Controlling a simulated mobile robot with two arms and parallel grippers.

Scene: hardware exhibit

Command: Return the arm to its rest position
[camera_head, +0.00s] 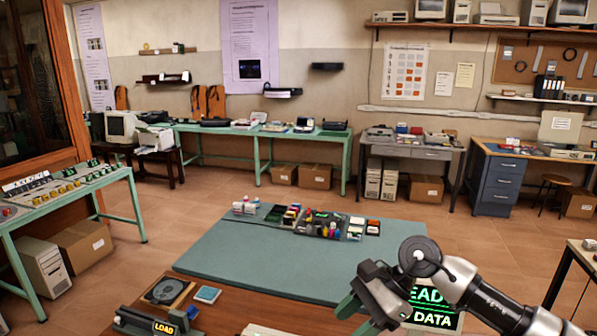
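My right arm comes in from the lower right corner, grey and black with a round joint. Its dark gripper (358,314) points down and left over the near edge of the blue-green mat (265,262). I cannot tell whether its fingers are apart or shut, and I see nothing clearly held. My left arm and gripper are not in view.
Small coloured parts (320,224) lie at the mat's far edge. The mat's middle is clear.

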